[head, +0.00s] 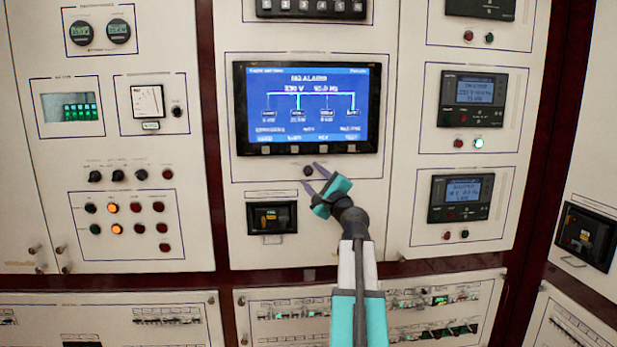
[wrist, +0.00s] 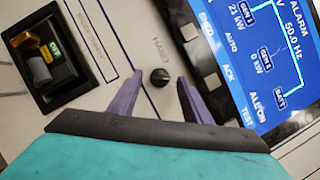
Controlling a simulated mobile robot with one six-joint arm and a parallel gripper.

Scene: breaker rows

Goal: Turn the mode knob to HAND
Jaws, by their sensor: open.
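The mode knob (head: 308,171) is a small black round knob on the cream panel below the blue screen. In the wrist view the knob (wrist: 160,78) shows between my two purple fingertips, with a label like HAND (wrist: 158,46) beside it. My gripper (head: 313,175) is open, its fingers on either side of the knob's place in the picture. In the wrist view my gripper (wrist: 160,80) shows a gap on each side of the knob. I cannot tell how far the tips are from the panel. The knob's pointer direction is too small to read.
A blue alarm screen (head: 308,105) with a row of buttons sits just above the knob. A black breaker (head: 272,218) in a recessed frame is below left. Other knobs and lamps are on the left panel (head: 130,205), meters on the right panel (head: 465,95).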

